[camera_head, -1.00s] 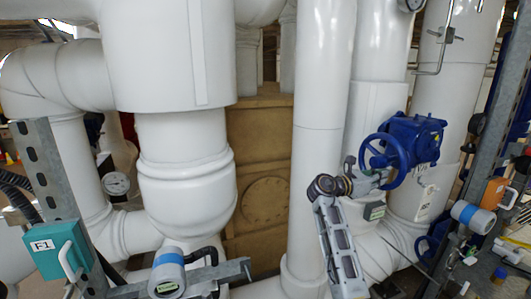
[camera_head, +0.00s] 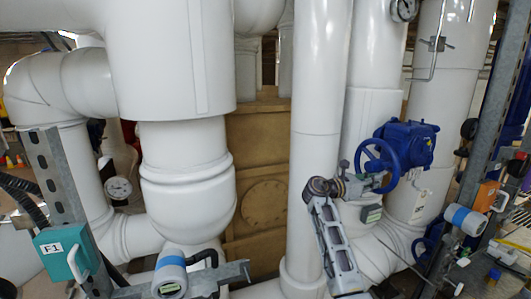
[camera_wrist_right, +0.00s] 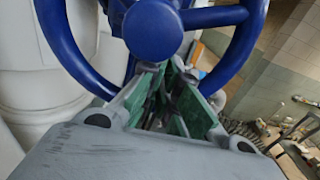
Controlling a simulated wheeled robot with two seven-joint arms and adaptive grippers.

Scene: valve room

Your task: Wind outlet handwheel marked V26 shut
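A blue handwheel (camera_head: 380,166) sits on the front of a blue valve gearbox (camera_head: 410,143), right of the middle in the head view. I cannot read a V26 mark on it. My right gripper (camera_head: 378,183) is at the wheel's lower part. In the right wrist view the wheel's round hub (camera_wrist_right: 152,30) and rim (camera_wrist_right: 245,45) fill the top. The two green-padded fingers (camera_wrist_right: 166,78) reach in below the hub, their far ends close together. They hide the lower rim, and I cannot tell whether they clamp it. My left gripper is not in view.
White pipes (camera_head: 320,110) stand left of and behind the wheel. A steel post (camera_head: 490,130) with an orange box (camera_head: 486,196) stands at the right. A teal box marked F-1 (camera_head: 67,252) is at lower left. A second blue valve part (camera_head: 430,242) sits lower.

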